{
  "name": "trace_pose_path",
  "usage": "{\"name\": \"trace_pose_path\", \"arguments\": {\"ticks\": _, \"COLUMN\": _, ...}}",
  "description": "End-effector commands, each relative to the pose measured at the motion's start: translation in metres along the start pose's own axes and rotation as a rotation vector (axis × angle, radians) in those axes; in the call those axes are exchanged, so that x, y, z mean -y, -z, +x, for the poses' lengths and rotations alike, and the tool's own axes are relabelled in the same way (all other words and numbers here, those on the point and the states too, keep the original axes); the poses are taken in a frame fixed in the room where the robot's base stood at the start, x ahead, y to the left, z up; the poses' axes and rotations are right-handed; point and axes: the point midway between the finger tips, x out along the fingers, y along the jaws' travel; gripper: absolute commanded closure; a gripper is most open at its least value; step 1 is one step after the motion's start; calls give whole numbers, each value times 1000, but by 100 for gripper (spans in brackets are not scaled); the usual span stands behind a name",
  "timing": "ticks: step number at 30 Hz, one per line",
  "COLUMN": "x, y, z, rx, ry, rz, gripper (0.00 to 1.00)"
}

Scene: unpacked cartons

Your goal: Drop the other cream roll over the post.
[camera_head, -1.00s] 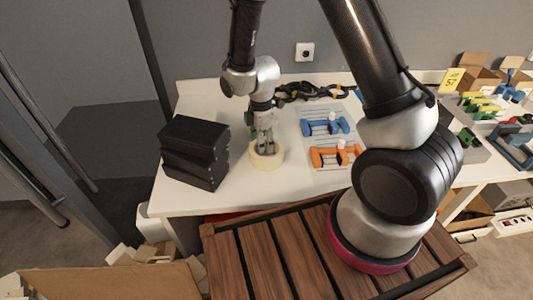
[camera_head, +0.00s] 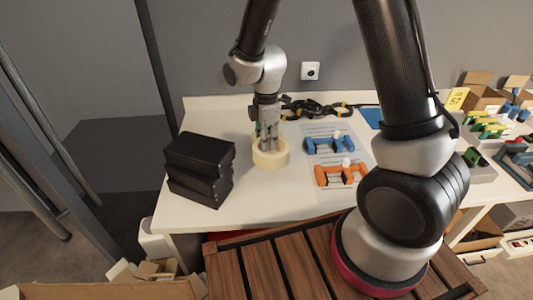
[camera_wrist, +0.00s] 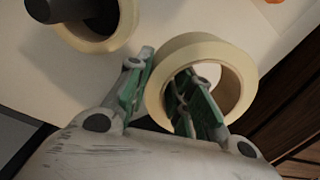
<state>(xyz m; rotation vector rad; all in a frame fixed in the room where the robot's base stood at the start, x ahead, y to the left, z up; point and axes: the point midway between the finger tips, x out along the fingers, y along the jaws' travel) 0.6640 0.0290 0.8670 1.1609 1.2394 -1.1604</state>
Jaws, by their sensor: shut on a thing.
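A cream roll (camera_wrist: 238,82) is in my gripper (camera_wrist: 165,85) in the wrist view. One finger is inside its hole and the other is outside, with the roll's wall pinched between them. The held roll (camera_head: 270,156) also shows in the head view, under my gripper (camera_head: 267,138) at the left part of the table. Another cream roll (camera_wrist: 119,38) sits around a dark post (camera_wrist: 62,8) at the upper left of the wrist view, apart from the held roll. I cannot make out the post in the head view. The held roll's height above the table is hard to tell.
A stack of black boxes (camera_head: 200,168) stands left of the held roll. Blue clamps (camera_head: 330,144) and orange clamps (camera_head: 342,173) lie on a sheet to the right. A dark chain (camera_head: 305,108) lies behind. The white table (camera_head: 260,200) is clear in front.

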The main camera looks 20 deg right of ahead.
Motion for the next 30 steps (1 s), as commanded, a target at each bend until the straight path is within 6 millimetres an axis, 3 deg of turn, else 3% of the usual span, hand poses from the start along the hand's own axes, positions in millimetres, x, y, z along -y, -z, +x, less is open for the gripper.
{"name": "trace_pose_path", "arguments": {"ticks": 6, "x": 0, "y": 0, "z": -21, "rx": 0, "ry": 0, "rz": 0, "gripper": 100}}
{"name": "trace_pose_path", "arguments": {"ticks": 17, "x": -5, "y": 0, "z": -23, "rx": 0, "ry": -1, "rz": 1, "gripper": 100}}
{"name": "trace_pose_path", "arguments": {"ticks": 20, "x": -21, "y": -1, "z": -27, "rx": -1, "ry": -3, "rz": 2, "gripper": 100}}
{"name": "trace_pose_path", "arguments": {"ticks": 30, "x": -127, "y": -21, "z": -62, "rx": -1, "ry": -2, "rz": 4, "gripper": 100}}
